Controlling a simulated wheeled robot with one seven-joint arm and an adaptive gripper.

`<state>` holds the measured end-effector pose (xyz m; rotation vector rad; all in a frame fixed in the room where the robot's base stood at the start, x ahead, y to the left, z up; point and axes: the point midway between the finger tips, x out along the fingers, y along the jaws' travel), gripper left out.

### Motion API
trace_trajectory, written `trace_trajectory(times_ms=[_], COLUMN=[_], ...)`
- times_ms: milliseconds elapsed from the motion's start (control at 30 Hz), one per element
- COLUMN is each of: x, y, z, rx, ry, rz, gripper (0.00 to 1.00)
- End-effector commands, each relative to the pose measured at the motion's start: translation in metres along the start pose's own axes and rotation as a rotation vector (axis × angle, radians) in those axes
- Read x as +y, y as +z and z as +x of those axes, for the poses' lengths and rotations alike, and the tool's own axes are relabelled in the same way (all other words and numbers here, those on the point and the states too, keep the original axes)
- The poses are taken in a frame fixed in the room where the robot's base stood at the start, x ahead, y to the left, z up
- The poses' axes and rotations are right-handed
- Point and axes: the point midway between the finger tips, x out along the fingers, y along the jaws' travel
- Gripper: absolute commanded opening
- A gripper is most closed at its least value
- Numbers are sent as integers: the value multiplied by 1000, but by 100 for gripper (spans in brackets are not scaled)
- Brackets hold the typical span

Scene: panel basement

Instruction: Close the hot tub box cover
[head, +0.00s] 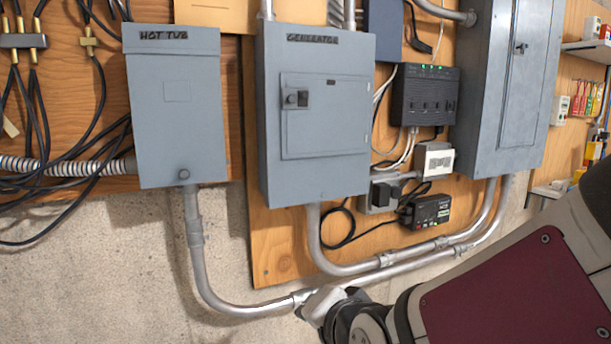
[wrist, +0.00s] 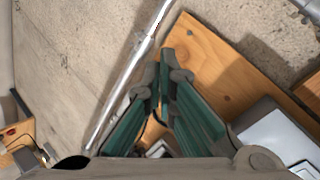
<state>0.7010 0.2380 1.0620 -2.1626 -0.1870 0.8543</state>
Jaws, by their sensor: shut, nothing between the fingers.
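The hot tub box (head: 178,115) is a grey wall box labelled HOT TUB at the left in the head view. Its cover (head: 180,140) hangs down over the front and looks flush, with a small round knob at the bottom; I see no clear gap. My gripper (wrist: 164,62) is shut and empty in the wrist view, its green-padded fingers together in front of the wood board and concrete wall. In the head view my arm comes in from the lower right, below and right of the box, and the fingertips do not show clearly.
The grey generator box (head: 315,115) stands right of the hot tub box. Metal conduit (head: 210,270) curves below both. Black cables (head: 90,150) hang at the left. A black power unit (head: 425,97) and a tall grey panel (head: 508,90) are farther right. Bare concrete lies below the hot tub box.

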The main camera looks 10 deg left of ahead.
Motion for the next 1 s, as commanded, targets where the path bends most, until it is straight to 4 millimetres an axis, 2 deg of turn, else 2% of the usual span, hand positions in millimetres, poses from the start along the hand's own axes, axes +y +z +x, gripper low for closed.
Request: trace_trajectory(times_ms=[33,200,367,600,800,1000], x=[-20,-70,-113,-170,-198,-206], y=[2,11,22,45,61,65], z=[-12,-32,-61,-120,-162,-175], rx=[8,52,86,121,138,147], ry=[-30,-152,-267,-439,-547,-591], rz=[28,138,247,412,514,552], gripper=[0,0,0,0,0,0])
